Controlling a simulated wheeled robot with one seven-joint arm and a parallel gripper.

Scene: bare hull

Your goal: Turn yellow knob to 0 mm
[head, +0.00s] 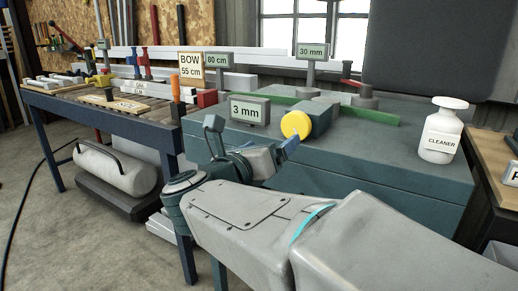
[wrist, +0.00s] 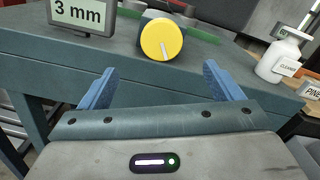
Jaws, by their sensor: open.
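The yellow knob (head: 295,125) is a round disc on the front of a dark teal block (head: 321,115) on the teal bench top. In the wrist view the knob (wrist: 162,39) faces me, with a pale pointer mark running from its middle towards its lower edge. A grey sign (head: 249,110) left of the knob reads "3 mm"; the sign also shows in the wrist view (wrist: 80,12). My gripper (wrist: 162,85) is open and empty, its blue fingers spread wide. It is short of the knob, apart from it, with the knob between the fingers as seen from the wrist.
A white cleaner bottle (head: 440,130) stands on the bench at the right. A green bar (head: 355,114) runs behind the block, near a "30 mm" sign (head: 311,52). A red block (head: 207,98) is at the left corner. The bench top in front of the bottle is clear.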

